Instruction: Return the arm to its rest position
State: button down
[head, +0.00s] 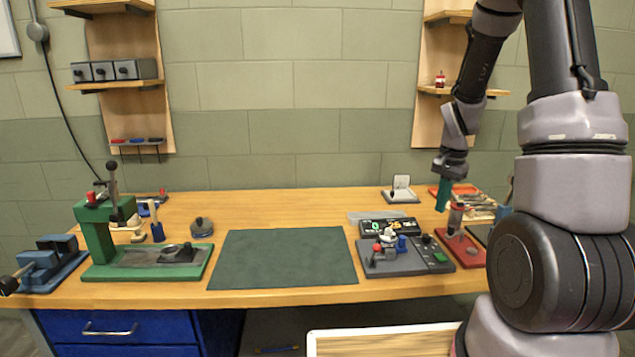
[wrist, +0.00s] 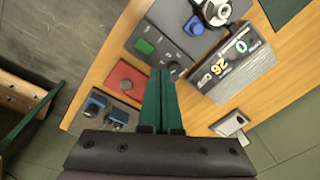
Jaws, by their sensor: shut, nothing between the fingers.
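My arm rises at the right of the head view and bends over, with its wrist hanging down above the right part of the workbench (head: 285,200). My gripper (head: 441,206) points down near the right end of the bench, with green fingers. In the wrist view my gripper (wrist: 163,72) shows its two green fingers pressed together with nothing between them. The fingers appear above the bench, near the red plate (wrist: 124,82) and the grey test device (wrist: 160,45). Whether the fingertips touch anything cannot be told.
A dark green mat (head: 283,258) lies mid-bench, clear. The grey test device (head: 405,262) and a display box (head: 387,227) stand right of it. A green press (head: 98,240) and blue vise (head: 50,262) stand at left. Wall shelves (head: 460,92) hang behind my arm.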

jog(key=s+a+r+n+t, duration=0.2)
jog(key=s+a+r, duration=0.15)
jog(key=r, duration=0.55)
jog(key=s+a+r+n+t, duration=0.1)
jog(key=s+a+r, duration=0.25)
jog(key=r, duration=0.55)
jog(key=s+a+r+n+t+y, duration=0.1)
jog(key=s+a+r+n+t, duration=0.2)
jog(key=s+r, duration=0.5)
jog(key=s+a, duration=0.1)
jog(key=s, duration=0.3)
jog(key=shift+s+a+r+n+y, duration=0.2)
jog(key=shift+s+r+n+y, duration=0.1)
jog(key=shift+r+y, duration=0.1)
